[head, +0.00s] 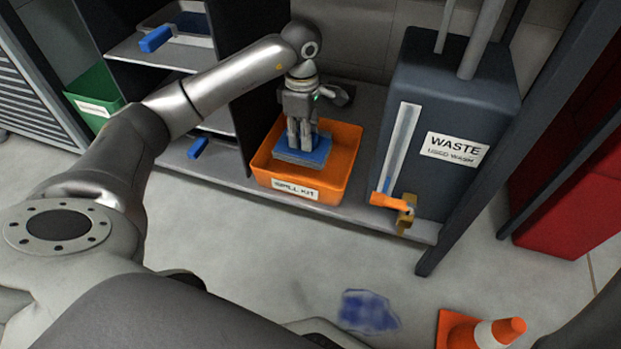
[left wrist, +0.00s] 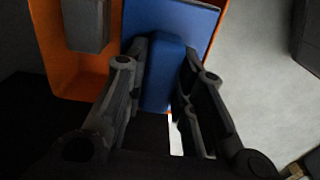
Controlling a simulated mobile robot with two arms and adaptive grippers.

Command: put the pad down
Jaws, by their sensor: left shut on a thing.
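The pad (head: 321,149) is a flat blue plate with a grey underside, inside the orange spill kit bin (head: 338,172) on the low shelf. In the left wrist view the blue pad (left wrist: 193,18) has a raised blue grip block (left wrist: 164,72). My left gripper (head: 301,146) points down into the bin, shut on the pad's grip block, with a finger on each side in the left wrist view (left wrist: 160,95). I cannot tell whether the pad touches the bin floor. My right gripper is not in view.
A dark waste tank (head: 455,110) with an orange-handled tap (head: 390,202) stands right of the bin. A blue spill (head: 367,311) and an orange cone (head: 478,331) are on the floor. A grey block (left wrist: 84,22) is also in the bin. A green bin (head: 95,97) stands left.

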